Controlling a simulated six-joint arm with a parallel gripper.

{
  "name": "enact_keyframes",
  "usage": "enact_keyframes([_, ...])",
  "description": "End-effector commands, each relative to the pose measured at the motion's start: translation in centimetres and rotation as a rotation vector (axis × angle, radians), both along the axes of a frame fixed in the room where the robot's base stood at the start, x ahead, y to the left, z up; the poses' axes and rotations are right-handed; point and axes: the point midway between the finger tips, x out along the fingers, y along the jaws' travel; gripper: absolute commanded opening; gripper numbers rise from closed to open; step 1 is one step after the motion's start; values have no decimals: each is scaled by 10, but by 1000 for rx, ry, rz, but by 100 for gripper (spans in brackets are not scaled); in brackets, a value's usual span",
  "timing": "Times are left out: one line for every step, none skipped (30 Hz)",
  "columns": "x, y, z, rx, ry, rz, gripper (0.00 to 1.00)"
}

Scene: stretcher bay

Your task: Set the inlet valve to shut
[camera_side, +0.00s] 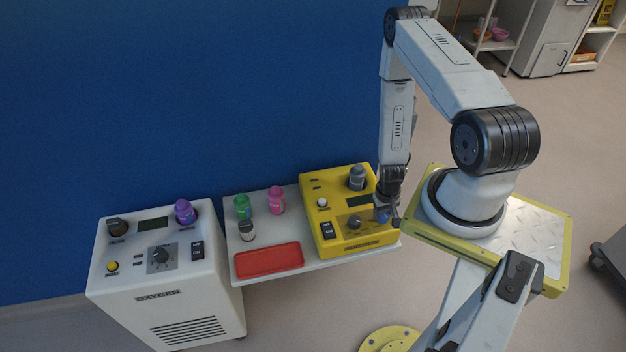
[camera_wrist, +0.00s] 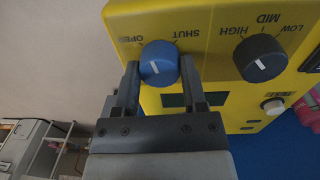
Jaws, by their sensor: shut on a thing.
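The inlet valve appears as a blue round knob (camera_wrist: 158,64) with a short white mark, on a yellow unit (camera_wrist: 215,18). OPEN and SHUT are printed beside it, upside down in the wrist view. The mark is small, and I cannot tell surely which word it points to. My gripper (camera_wrist: 157,78) is shut on the blue knob, one finger on each side. In the side view, my gripper (camera_side: 388,216) points down at the right end of the yellow unit (camera_side: 312,215), and the blue knob (camera_side: 381,216) is partly hidden by it.
A black knob (camera_wrist: 262,58) marked LOW, MID and HIGH sits beside the blue one. Green (camera_side: 242,206) and pink bottles (camera_side: 277,200) and a red tray (camera_side: 268,260) lie left. A white oxygen unit (camera_side: 180,305) stands farther left.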

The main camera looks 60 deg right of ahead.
Motion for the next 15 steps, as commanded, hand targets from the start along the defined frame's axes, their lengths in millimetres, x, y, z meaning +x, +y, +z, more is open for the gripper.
enact_keyframes([1,0,0,-1,-1,-43,0])
enact_keyframes([1,0,0,-1,-1,-72,0])
enact_keyframes([1,-1,0,-1,-1,-109,0])
enact_keyframes([1,-1,0,-1,-1,-138,0])
enact_keyframes([1,-1,0,-1,-1,-167,0])
enact_keyframes([1,-1,0,-1,-1,-204,0])
enact_keyframes([1,-1,0,-1,-1,-233,0])
enact_keyframes([1,-1,0,0,0,-262,0])
enact_keyframes([1,-1,0,-1,-1,-299,0])
enact_keyframes([1,-1,0,-1,-1,-328,0])
enact_keyframes([1,-1,0,-1,0,-357,0])
enact_keyframes([1,-1,0,-1,-1,-394,0])
enact_keyframes([1,-1,0,-1,-1,-423,0])
enact_keyframes([1,-1,0,-1,-1,-451,0])
enact_keyframes([1,-1,0,-2,-2,-489,0])
